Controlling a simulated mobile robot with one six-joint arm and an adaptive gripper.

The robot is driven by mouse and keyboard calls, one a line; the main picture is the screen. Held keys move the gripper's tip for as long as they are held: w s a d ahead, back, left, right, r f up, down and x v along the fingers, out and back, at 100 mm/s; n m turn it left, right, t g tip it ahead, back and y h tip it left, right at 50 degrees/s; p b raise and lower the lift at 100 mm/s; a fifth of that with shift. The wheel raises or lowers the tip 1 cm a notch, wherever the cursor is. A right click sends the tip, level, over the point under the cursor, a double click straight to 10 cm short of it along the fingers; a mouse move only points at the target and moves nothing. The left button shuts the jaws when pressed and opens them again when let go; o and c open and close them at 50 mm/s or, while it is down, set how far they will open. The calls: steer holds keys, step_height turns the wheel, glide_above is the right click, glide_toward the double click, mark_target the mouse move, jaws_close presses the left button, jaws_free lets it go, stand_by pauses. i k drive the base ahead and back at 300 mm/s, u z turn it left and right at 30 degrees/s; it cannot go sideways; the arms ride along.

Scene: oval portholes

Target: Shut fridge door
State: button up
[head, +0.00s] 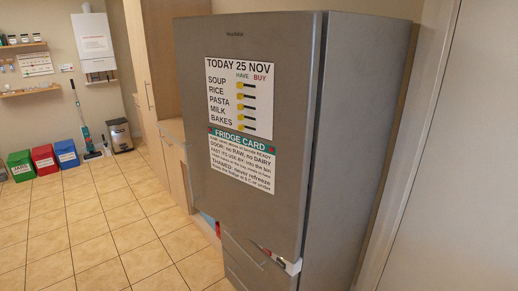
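The grey fridge (360,150) stands at the centre right, with its right side facing me. Its upper door (285,215) carries a shopping list and a fridge card. The door's free left edge juts out past the lower drawer fronts (250,262), so the door looks ajar, with its hinge side on the right. The gap at the left edge and the inside of the fridge are hidden behind the door. Small white and red bits show under the door's lower edge. My gripper is not in view.
Tall wooden cabinets (160,50) and a low counter stand behind the fridge on the left. The tiled floor (100,235) in front is clear. Coloured bins (43,160), an upright vacuum and a grey bin line the far wall. A pale wall (450,160) is close on the right.

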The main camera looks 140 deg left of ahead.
mark_target(254, 181)
steer(key=z, duration=0.65)
steer(key=k, duration=0.1)
steer(key=u, duration=2.95)
steer(key=k, duration=0.2)
steer(key=u, duration=2.45)
steer(key=k, duration=0.3)
